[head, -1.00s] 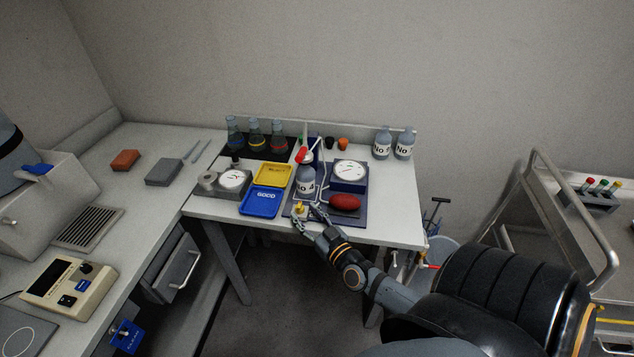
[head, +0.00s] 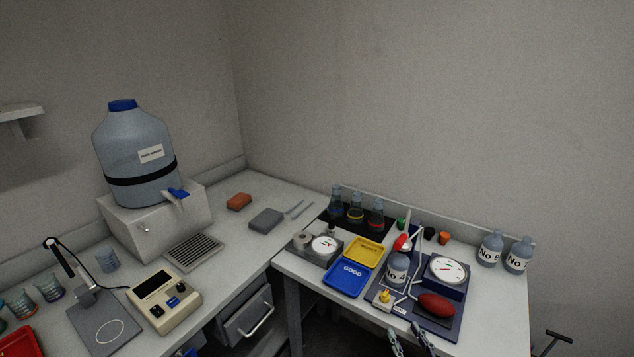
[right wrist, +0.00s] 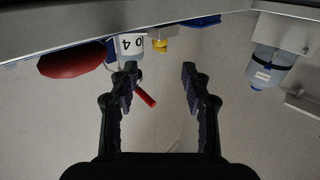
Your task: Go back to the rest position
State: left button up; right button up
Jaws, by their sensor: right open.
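My right gripper (head: 411,343) is at the lower edge of the head view, just in front of the white bench with the dial gauge. Its two fingers stand apart with nothing between them. The right wrist view also shows this gripper (right wrist: 160,75), open and empty. A grey bottle (head: 397,270) stands on a dark blue board (head: 425,322) beyond the fingers, beside a red bulb (head: 437,305) and a small yellow-topped piece (head: 384,298). My left gripper is not in view.
A blue tray (head: 349,279) and a yellow tray (head: 364,251) lie left of the board. Flasks (head: 355,212) stand behind them, and two bottles (head: 490,249) at the right. The bench front edge is close to my gripper.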

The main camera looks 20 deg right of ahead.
jog(key=a+f+n+g+y, duration=0.2)
jog(key=a+g, duration=0.2)
jog(key=a, duration=0.3)
jog(key=a+f+n+g+y, duration=0.2)
jog(key=a+n+g+y, duration=0.15)
jog(key=a, duration=0.25)
jog(key=s+d+m+g+h, duration=0.45)
jog(key=s+g, duration=0.25)
jog(key=s, duration=0.2)
jog(key=s+d+f+g, duration=0.1)
jog(key=s+d+f, duration=0.1)
jog(key=f, duration=1.2)
jog(key=s+d+f, duration=0.1)
jog(key=d+f, duration=0.1)
jog(key=f, duration=1.3)
jog(key=s+f+g, duration=0.1)
jog(key=s+f, duration=1.2)
jog(key=s, duration=0.4)
jog(key=shift+s+d+f+h, duration=0.3)
jog(key=shift+s+f, duration=0.05)
jog(key=shift+s, duration=0.05)
